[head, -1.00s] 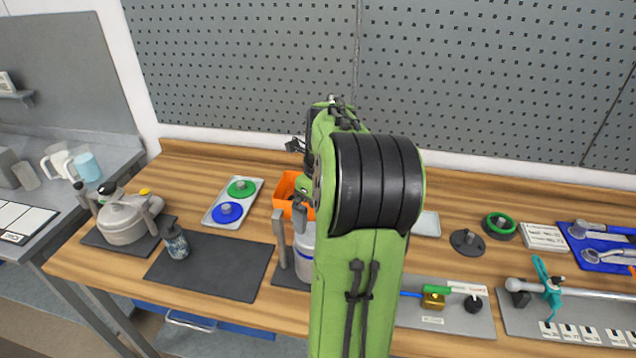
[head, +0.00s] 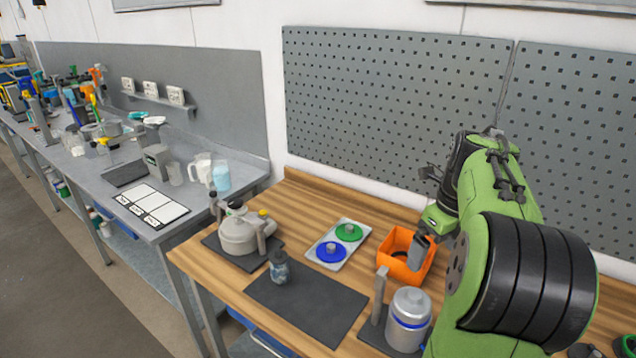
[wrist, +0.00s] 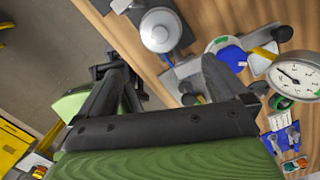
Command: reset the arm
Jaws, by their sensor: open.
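My green arm rises on the right of the head view. It bends over to my gripper (head: 422,248), whose grey finger shows in front of the orange bin (head: 396,270). From this view I cannot tell how high above the bin it is. In the wrist view the two dark fingers of my gripper (wrist: 165,78) stand wide apart with nothing between them.
A silver canister (head: 409,318) stands close below my arm. A grey pot (head: 238,234), a dark jar (head: 279,267) and a tray (head: 327,266) with green and blue discs stand leftward. A pegboard (head: 390,110) rises behind. A dial gauge (wrist: 298,76) shows in the wrist view.

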